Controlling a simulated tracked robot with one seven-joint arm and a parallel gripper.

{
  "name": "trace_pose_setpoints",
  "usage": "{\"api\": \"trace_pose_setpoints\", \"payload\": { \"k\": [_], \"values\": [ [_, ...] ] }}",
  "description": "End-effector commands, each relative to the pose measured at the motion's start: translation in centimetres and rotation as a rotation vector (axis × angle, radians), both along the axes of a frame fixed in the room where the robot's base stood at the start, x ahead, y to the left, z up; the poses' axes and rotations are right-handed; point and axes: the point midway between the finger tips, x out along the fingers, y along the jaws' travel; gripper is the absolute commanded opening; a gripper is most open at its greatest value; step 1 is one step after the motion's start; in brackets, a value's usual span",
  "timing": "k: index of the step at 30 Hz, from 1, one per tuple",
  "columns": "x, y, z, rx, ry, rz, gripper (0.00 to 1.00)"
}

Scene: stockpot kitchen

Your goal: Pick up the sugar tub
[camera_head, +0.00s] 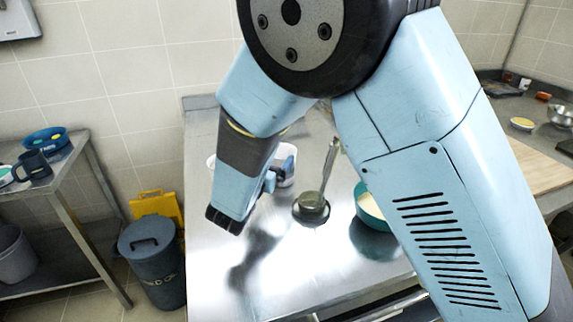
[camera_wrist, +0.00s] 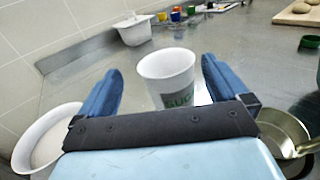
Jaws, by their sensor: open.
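The tub's lower part is hidden behind the gripper's dark crossbar. In the head view my gripper (camera_head: 277,170) is low over the counter, and the arm hides much of the area around it.
A white bowl (camera_wrist: 28,138) stands left of my gripper and a metal ladle (camera_wrist: 282,132) lies to its right. A white container (camera_wrist: 134,32) and several small coloured items stand farther back. In the head view a teal bowl (camera_head: 371,212) stands right of the ladle. The front counter (camera_head: 225,285) is clear.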

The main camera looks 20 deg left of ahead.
Motion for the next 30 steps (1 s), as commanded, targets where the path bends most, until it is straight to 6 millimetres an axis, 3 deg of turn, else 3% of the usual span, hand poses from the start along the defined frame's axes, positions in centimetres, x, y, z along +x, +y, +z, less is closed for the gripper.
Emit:
{"api": "trace_pose_setpoints", "payload": {
  "k": [17, 30],
  "values": [
    [-0.2, 0.2, -7.9, -0.002, 0.000, 0.004, 1.00],
    [2.8, 0.4, -7.7, 0.001, 0.000, 0.005, 1.00]
  ]
}}
